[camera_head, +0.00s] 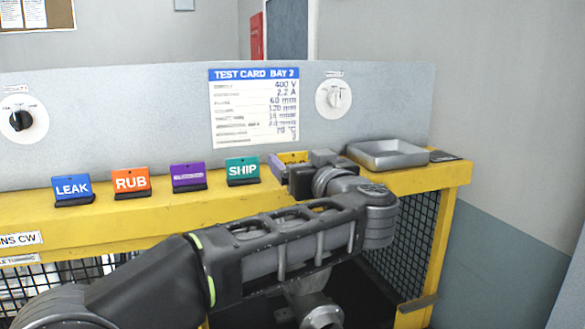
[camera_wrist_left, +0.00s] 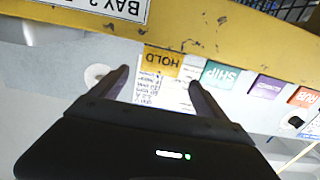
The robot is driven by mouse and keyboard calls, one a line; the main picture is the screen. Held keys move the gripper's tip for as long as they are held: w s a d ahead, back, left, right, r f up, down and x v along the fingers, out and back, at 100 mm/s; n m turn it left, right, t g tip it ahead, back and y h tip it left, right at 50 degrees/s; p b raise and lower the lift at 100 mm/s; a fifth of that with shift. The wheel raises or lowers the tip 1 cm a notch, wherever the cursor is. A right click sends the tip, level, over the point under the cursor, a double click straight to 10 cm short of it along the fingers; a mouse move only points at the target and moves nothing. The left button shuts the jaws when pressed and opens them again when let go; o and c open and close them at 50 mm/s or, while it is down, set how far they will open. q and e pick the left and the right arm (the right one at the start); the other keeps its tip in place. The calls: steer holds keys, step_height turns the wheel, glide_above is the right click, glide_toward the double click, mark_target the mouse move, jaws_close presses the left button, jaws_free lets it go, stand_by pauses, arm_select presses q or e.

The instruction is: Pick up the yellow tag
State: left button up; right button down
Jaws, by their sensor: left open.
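The yellow tag (camera_wrist_left: 162,58), lettered HOLD, stands on the yellow bench ledge and shows upside down in the left wrist view. In the head view only a yellow patch of the tag (camera_head: 293,157) shows, mostly hidden by my left gripper (camera_head: 288,167). In the left wrist view my left gripper (camera_wrist_left: 159,77) is open, with one finger to each side of the tag in the picture. The gap between the fingers looks empty, and I cannot tell whether either finger touches the tag. My right gripper is not in view.
Blue LEAK (camera_head: 72,189), orange RUB (camera_head: 131,181), purple (camera_head: 189,177) and green SHIP (camera_head: 242,170) tags stand in a row to the left. A grey metal tray (camera_head: 388,150) lies to the right. The panel with the test card (camera_head: 254,107) rises behind.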

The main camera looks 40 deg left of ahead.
mark_target(293, 153)
arm_select(q)
steer(key=p+x, duration=0.2)
steer(key=x, duration=0.3)
steer(key=shift+w, duration=0.1)
stand_by(0.6)
steer(key=c, duration=1.5)
steer(key=shift+o, duration=0.2)
steer(key=shift+r, duration=0.1)
step_height(293, 153, up, 10)
steer(key=shift+f+p, duration=0.1)
steer(key=shift+p, duration=0.2)
